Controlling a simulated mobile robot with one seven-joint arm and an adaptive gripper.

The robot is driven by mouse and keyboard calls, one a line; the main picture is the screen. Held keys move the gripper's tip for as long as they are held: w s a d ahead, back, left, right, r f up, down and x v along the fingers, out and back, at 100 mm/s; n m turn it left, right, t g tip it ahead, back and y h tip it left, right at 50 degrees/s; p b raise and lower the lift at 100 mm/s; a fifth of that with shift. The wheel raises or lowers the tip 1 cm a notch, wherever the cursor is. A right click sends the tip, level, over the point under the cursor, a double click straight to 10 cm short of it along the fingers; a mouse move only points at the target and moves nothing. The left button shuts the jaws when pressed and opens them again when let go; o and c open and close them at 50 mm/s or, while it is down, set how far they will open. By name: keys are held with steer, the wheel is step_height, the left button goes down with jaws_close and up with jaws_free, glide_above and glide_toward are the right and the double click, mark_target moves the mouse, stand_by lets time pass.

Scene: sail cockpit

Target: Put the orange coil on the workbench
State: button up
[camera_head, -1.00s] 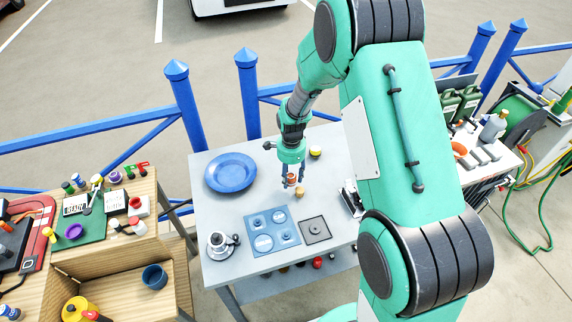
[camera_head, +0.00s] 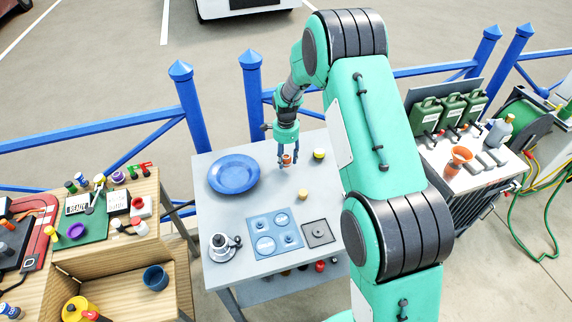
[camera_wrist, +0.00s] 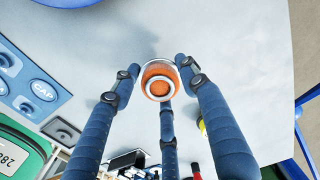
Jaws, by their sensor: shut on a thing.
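The orange coil (camera_head: 287,160), an orange cylinder with a pale rim, is between the dark blue fingers of my gripper (camera_head: 288,158). In the wrist view the orange coil (camera_wrist: 160,83) sits at the fingertips of my gripper (camera_wrist: 160,75), its round end towards the camera. It is over the back part of a grey table (camera_head: 215,205). I cannot tell how high above the surface it is. Which surface is the workbench is not labelled; a wooden bench (camera_head: 120,255) also stands at the left.
On the grey table are a blue plate (camera_head: 233,174), a yellow-topped round piece (camera_head: 319,154), a tan piece (camera_head: 303,194), a blue panel (camera_head: 274,234), a dark square plate (camera_head: 318,233) and a metal device (camera_head: 222,246). A blue railing (camera_head: 188,105) runs behind.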

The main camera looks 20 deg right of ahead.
mark_target(286, 163)
steer(key=shift+f+b, duration=0.3)
steer(key=shift+f, duration=1.4)
steer(key=shift+f, duration=0.15)
steer(key=o, duration=1.2)
steer(key=shift+o, duration=0.2)
step_height(286, 163, up, 12)
steer(key=shift+r+p, duration=0.15)
steer(key=shift+p, duration=0.6)
